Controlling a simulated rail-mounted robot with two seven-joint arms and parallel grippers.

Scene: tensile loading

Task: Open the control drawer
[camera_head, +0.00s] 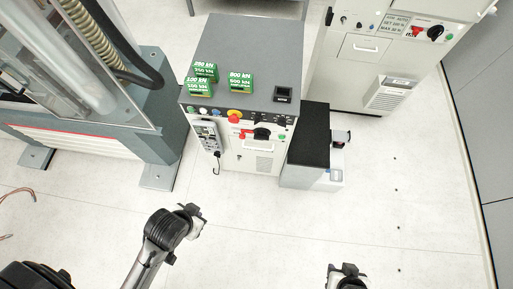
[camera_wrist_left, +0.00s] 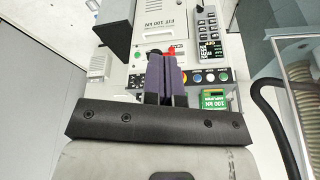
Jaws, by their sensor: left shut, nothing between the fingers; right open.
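The grey-topped control cabinet (camera_head: 240,40) stands at the centre back. Its sloped panel carries knobs, a red-and-yellow button (camera_head: 238,115) and a black switch. Below it, the white front (camera_head: 262,148) looks closed, and I cannot tell which part is the drawer. My left gripper (camera_head: 196,217) is in front of the cabinet and apart from it in the head view. In the left wrist view its dark fingers (camera_wrist_left: 166,75) are shut and empty, covering part of the panel behind. My right gripper (camera_head: 347,271) is open at the bottom edge, away from the cabinet, partly cut off.
Green labelled blocks (camera_head: 203,72) sit on the cabinet top. A handset (camera_head: 208,137) hangs on its front. A black-topped box (camera_head: 310,135) stands at its right. A testing frame (camera_head: 100,100) is at left, a tall cabinet (camera_head: 350,70) at back right.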

